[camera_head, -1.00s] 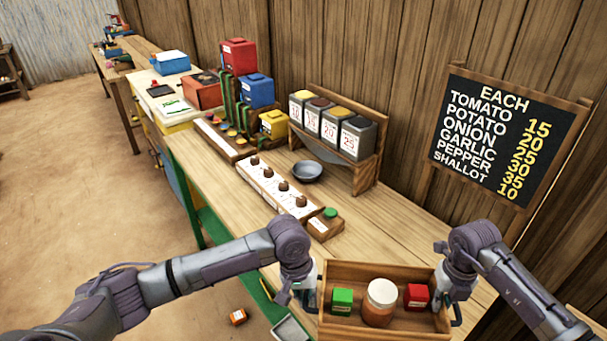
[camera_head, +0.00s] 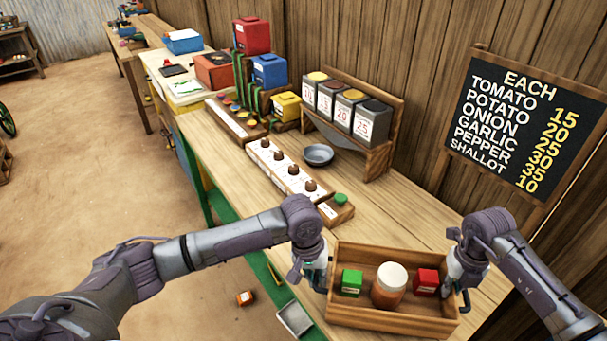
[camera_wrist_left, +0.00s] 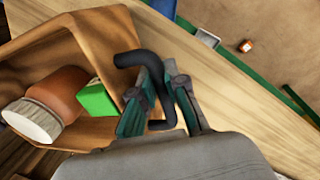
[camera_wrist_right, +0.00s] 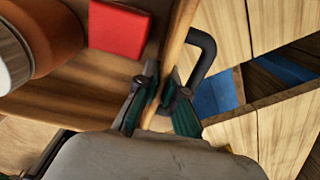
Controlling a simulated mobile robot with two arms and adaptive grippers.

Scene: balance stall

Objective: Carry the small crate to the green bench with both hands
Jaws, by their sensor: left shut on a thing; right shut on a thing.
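The small wooden crate (camera_head: 395,319) is at the near end of the wooden-topped bench with the green frame (camera_head: 215,205). The crate looks about level; whether it touches the bench top is unclear. It holds a green box (camera_head: 351,282), a white-lidded brown jar (camera_head: 388,287) and a red box (camera_head: 426,281). My left gripper (camera_head: 318,277) is shut on the crate's left black handle, which shows between its fingers in the left wrist view (camera_wrist_left: 160,100).
On the bench are a row of brown knobs (camera_head: 283,168), a green-topped button block (camera_head: 337,209), a grey bowl (camera_head: 318,154) and a rack of numbered bins (camera_head: 345,108). A price board (camera_head: 520,125) stands right.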

